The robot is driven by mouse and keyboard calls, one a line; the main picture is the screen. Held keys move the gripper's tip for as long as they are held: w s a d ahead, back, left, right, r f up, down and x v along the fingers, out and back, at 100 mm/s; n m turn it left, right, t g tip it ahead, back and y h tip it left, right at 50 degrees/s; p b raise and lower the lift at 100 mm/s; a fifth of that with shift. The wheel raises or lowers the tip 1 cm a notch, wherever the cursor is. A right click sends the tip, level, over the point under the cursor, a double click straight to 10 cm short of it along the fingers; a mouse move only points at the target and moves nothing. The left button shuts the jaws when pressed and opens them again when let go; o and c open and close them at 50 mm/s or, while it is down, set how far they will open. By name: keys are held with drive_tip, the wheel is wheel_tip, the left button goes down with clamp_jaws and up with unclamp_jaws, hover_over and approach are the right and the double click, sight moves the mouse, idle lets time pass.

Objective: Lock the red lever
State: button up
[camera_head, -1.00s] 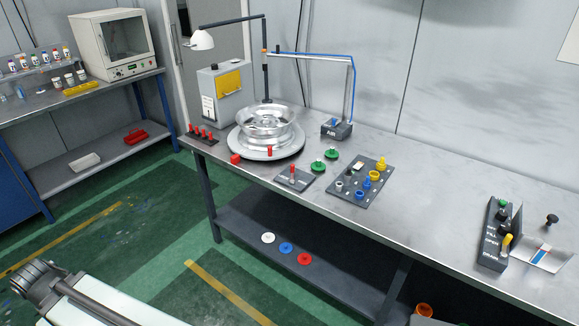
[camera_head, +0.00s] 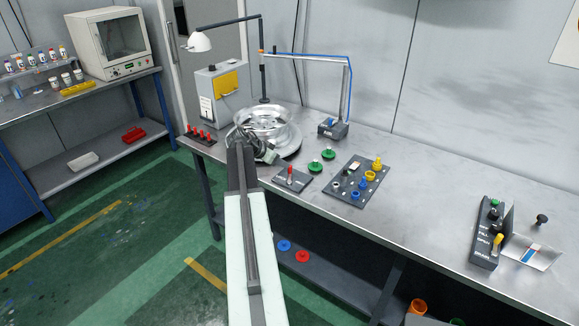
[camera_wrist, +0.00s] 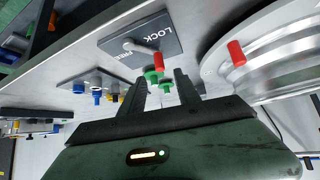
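The red lever (camera_head: 291,172) stands upright on a small dark plate (camera_head: 298,183) near the bench's front edge. In the wrist view its red tip (camera_wrist: 156,60) and pale shaft show against the plate (camera_wrist: 168,40), which carries the word LOCK and a second word partly hidden by the lever. My gripper (camera_head: 270,156) is beside the wheel, to the left of and apart from the lever. In the wrist view my gripper (camera_wrist: 160,78) is open, its two dark fingers spread with nothing held. The lever's tip shows just past the fingertips, between them in the picture.
A silver wheel (camera_head: 262,122) on a round base stands behind my gripper, with a red clamp (camera_wrist: 237,52) near its rim. Two green knobs (camera_head: 328,153) and a panel of coloured parts (camera_head: 349,190) lie to the right. The bench's middle right is clear.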

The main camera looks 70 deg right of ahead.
sight(290, 167)
drive_tip(key=b+x, duration=0.5)
drive_tip(key=x, duration=0.2)
drive_tip(key=shift+f, duration=0.2)
drive_tip(key=shift+s+d+f+b, duration=0.2)
drive_tip(key=shift+d+b, duration=0.1)
drive_tip(key=shift+b, duration=0.1)
drive_tip(key=shift+r, duration=0.1)
clamp_jaws()
drive_tip(key=shift+a, duration=0.1)
